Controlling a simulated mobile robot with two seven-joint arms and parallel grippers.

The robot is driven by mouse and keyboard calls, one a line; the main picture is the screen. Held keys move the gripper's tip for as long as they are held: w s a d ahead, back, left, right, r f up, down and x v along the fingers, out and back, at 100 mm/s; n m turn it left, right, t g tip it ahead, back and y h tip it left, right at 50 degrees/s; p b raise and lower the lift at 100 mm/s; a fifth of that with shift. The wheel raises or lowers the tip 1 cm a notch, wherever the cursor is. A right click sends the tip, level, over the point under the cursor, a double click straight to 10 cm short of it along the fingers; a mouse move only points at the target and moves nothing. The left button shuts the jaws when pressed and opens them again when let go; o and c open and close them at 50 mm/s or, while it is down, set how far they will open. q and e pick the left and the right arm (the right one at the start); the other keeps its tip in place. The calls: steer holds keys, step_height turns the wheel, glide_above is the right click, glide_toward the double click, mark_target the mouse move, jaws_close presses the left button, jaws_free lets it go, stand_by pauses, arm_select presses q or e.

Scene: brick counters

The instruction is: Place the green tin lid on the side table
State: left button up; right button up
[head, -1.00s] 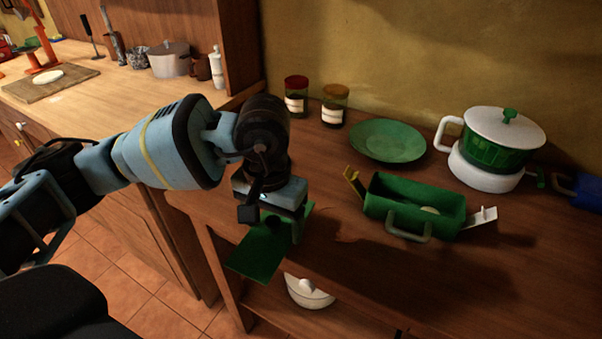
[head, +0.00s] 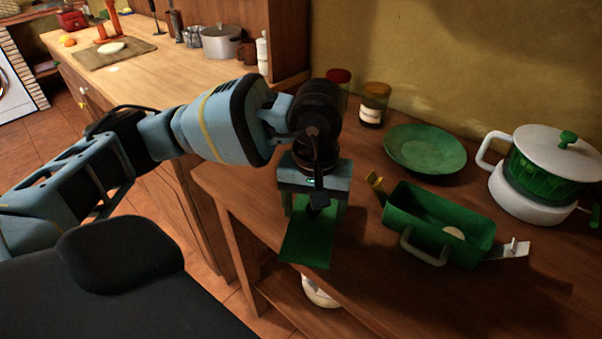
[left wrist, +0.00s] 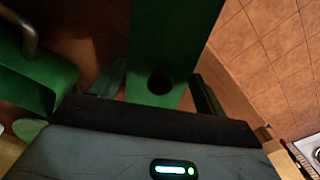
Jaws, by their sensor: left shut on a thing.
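The green tin lid (head: 306,241) is a flat rectangular green piece. My left gripper (head: 313,211) is shut on it and holds it at the left edge of the wooden side table (head: 375,290). In the left wrist view the lid (left wrist: 172,45) runs between the two fingers (left wrist: 160,85) and shows a dark round spot. I cannot tell whether the lid touches the tabletop. The open green tin (head: 437,232) stands on the table to the right of the gripper, with a pale round thing inside. The right gripper is not in view.
A green plate (head: 425,150), a white and green pot (head: 545,165) and two jars, one with an orange lid (head: 374,103), stand at the back of the table. A light counter (head: 150,75) is at the left. The table's front middle is bare.

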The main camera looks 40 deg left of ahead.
mark_target(294, 213)
arm_select(q)
steer(key=n, duration=0.2)
steer(key=a+n, duration=0.1)
steer(key=n, duration=0.1)
steer(key=s+a+n, duration=0.1)
steer(key=n, duration=0.1)
steer(key=shift+r, duration=0.1)
steer(key=n, duration=0.2)
steer(key=a+n, duration=0.1)
steer(key=n, duration=0.1)
steer(key=shift+s+a+r, duration=0.1)
steer(key=shift+s, duration=0.1)
steer(key=n, duration=0.2)
steer(key=a+n, duration=0.1)
steer(key=n, duration=0.1)
steer(key=s+n, duration=0.1)
steer(key=n, duration=0.1)
steer(key=shift+a+r, duration=0.2)
steer(key=shift+a, duration=0.15)
steer(key=n, duration=0.1)
steer(key=a+n, duration=0.1)
steer(key=n, duration=0.3)
steer(key=shift+s+a+r, duration=0.15)
steer(key=shift+s, duration=0.2)
steer(key=shift+w, duration=0.1)
